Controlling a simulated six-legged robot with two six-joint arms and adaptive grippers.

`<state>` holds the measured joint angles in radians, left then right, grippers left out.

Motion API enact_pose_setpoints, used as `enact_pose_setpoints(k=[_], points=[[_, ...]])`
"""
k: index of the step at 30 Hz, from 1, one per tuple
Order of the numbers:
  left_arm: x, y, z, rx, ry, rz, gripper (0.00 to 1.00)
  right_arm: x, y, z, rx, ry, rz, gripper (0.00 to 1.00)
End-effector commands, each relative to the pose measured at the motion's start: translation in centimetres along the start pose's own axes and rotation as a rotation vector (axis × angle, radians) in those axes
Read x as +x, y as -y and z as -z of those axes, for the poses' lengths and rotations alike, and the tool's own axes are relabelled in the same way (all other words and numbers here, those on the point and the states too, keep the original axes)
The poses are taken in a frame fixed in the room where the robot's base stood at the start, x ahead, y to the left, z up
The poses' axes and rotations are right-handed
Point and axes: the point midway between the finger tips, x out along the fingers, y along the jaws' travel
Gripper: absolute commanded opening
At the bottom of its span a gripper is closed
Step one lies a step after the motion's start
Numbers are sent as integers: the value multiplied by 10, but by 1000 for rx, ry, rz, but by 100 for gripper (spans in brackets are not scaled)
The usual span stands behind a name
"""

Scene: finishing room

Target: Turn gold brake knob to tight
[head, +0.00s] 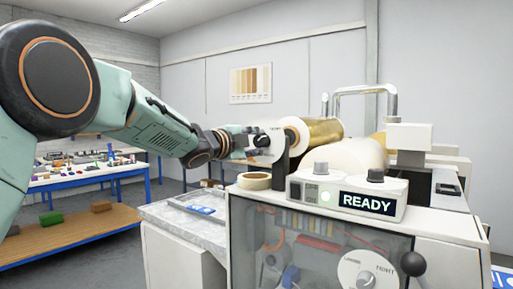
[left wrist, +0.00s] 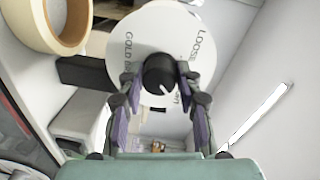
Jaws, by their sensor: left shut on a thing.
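The gold brake knob (left wrist: 159,70) is a black knob on a round white dial (left wrist: 197,38) in the left wrist view. The dial reads "LOOSE" on its right side and "GOLD" with partly hidden letters on its left. A short white mark on the knob points to the lower right in that view. My left gripper (left wrist: 158,84) is shut on the knob, one finger on each side. In the head view my left gripper (head: 250,142) reaches the dial beside the gold foil roll (head: 323,130). My right gripper is not in view.
A tape roll (head: 254,181) lies on the machine by the dial's support; it also shows in the left wrist view (left wrist: 38,24). Another dial (head: 365,270) is on the lower front.

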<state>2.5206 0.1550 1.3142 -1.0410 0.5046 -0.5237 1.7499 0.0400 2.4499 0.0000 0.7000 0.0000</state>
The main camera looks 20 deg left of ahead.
Motion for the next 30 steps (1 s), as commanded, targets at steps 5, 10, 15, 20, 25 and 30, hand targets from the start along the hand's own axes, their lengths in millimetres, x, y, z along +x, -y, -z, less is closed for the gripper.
enact_pose_setpoints(k=[5,10,15,20,25,30], points=[[0,1,2,35,-3,2,3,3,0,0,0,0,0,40],[0,0,2,44,-2,0,3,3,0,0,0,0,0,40],[0,0,2,44,-2,-1,3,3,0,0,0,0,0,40],[0,-1,2,44,-2,-2,38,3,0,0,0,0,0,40],[0,-1,1,42,0,-2,52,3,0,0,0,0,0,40],[0,-1,0,41,1,-2,58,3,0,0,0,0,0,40]])
